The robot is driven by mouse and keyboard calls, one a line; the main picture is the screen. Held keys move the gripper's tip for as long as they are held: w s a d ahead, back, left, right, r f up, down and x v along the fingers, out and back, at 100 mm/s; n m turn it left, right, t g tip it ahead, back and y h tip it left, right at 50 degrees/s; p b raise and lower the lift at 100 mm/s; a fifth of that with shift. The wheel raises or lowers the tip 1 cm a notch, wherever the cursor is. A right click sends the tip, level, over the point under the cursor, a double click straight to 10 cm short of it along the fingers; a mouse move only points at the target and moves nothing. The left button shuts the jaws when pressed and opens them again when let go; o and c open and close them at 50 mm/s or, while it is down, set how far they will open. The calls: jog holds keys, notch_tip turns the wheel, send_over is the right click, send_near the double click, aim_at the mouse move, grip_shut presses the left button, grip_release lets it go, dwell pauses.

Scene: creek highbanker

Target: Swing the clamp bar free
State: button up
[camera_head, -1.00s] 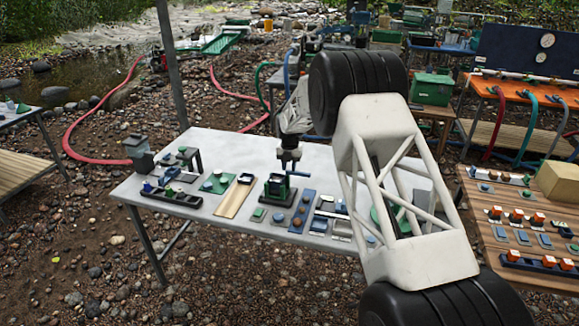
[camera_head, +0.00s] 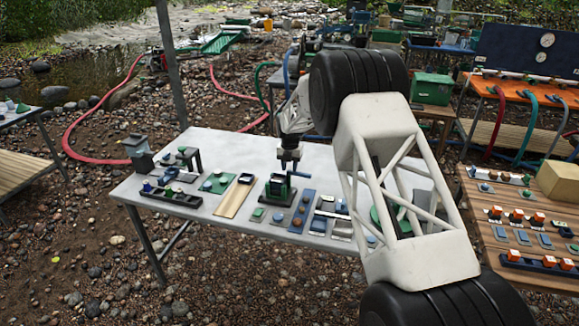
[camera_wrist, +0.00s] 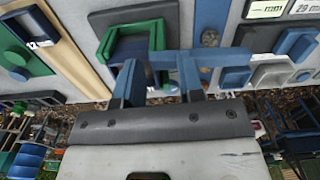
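The clamp fixture (camera_head: 277,190) is a green bracket on a dark base on the grey table. In the wrist view its green frame (camera_wrist: 112,48) shows just beyond my fingers. A blue bar (camera_wrist: 228,58) crosses the fixture sideways and sticks out past its right side; I take it to be the clamp bar. It also shows in the head view (camera_head: 301,174). My gripper (camera_wrist: 157,78) points down at the fixture, its two blue fingers apart. The fingertips are at the bar, overlapping it in view; I cannot tell whether they touch it.
The grey table (camera_head: 235,150) holds several small fixtures on both sides of the clamp. A tan board (camera_head: 232,200) lies left of it, and a blue-grey plate (camera_head: 300,212) with round knobs stands close on the right. The table's back part is mostly clear.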

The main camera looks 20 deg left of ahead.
jog(key=shift+a+r, duration=0.15)
jog(key=shift+r, duration=2.7)
